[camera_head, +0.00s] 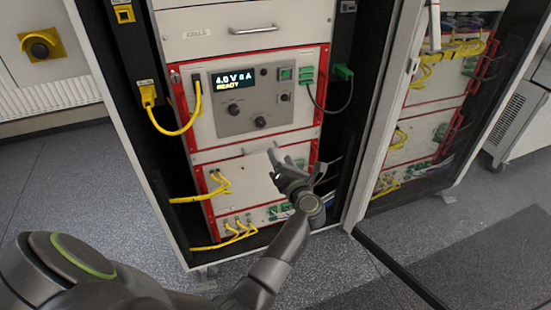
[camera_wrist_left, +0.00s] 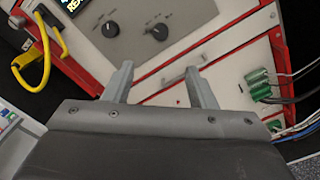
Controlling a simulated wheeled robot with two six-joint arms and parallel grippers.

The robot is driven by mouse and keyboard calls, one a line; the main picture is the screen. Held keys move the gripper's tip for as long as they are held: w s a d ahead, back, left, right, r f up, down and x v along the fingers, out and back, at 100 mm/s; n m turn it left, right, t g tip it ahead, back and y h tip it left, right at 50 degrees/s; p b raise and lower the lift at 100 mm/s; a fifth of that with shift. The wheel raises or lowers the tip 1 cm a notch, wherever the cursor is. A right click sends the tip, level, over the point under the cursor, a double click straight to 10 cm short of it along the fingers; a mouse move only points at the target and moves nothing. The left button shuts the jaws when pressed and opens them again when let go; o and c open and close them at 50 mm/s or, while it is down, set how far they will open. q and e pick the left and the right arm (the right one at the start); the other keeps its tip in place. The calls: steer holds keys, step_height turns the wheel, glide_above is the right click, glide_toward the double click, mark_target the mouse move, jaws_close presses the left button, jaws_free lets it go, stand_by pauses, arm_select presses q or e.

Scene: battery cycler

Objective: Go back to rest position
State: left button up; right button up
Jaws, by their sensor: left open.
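My left gripper (camera_head: 273,167) is open in front of the lower part of the cabinet, just below the grey control panel. Nothing shows between its fingers. In the left wrist view the two grey fingers of the left gripper (camera_wrist_left: 160,85) stand apart, with the white panel and a small handle (camera_wrist_left: 184,76) behind them. The control panel (camera_head: 246,115) has several dark knobs and a display (camera_head: 235,79) reading "4.0 V 0 A" and "READY". My left arm reaches in from the lower left. My right gripper is not in view.
The open cabinet holds red-framed units with yellow cables (camera_head: 183,127) and a green connector (camera_head: 343,72) on a dark cable. A glass door (camera_head: 384,120) stands at the right. The grey floor (camera_head: 70,185) is clear at left.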

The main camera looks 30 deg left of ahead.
arm_select(q)
steer(key=s+d+f+m+h+p, duration=0.15)
steer(key=s+f+m+h, duration=0.35)
steer(key=f+m, duration=0.5)
steer(key=s+d+f+m+h+p, duration=0.1)
steer(key=s+f+m+h+p, duration=0.15)
steer(key=s+f+m, duration=0.7)
steer(key=s+d+f+m+h+p, duration=0.1)
steer(key=s+f+m+h, duration=0.3)
steer(key=f+m, duration=0.6)
steer(key=s+a+f+m+g+p, duration=0.1)
steer(key=s+f+m+g, duration=0.1)
steer(key=s, duration=0.9)
steer(key=s+a+f+m+g, duration=0.1)
steer(key=s+f+m+g, duration=0.2)
steer(key=s, duration=0.9)
steer(key=s+a+f+m+g+h+p, duration=0.1)
steer(key=s+a+f+m+g, duration=0.1)
steer(key=s+f+g, duration=0.3)
steer(key=s+f+m, duration=0.1)
steer(key=s+f, duration=0.3)
steer(key=s, duration=0.3)
steer(key=shift+s+f+g+p, duration=0.15)
steer(key=shift+g+p, duration=0.15)
steer(key=shift+p, duration=0.05)
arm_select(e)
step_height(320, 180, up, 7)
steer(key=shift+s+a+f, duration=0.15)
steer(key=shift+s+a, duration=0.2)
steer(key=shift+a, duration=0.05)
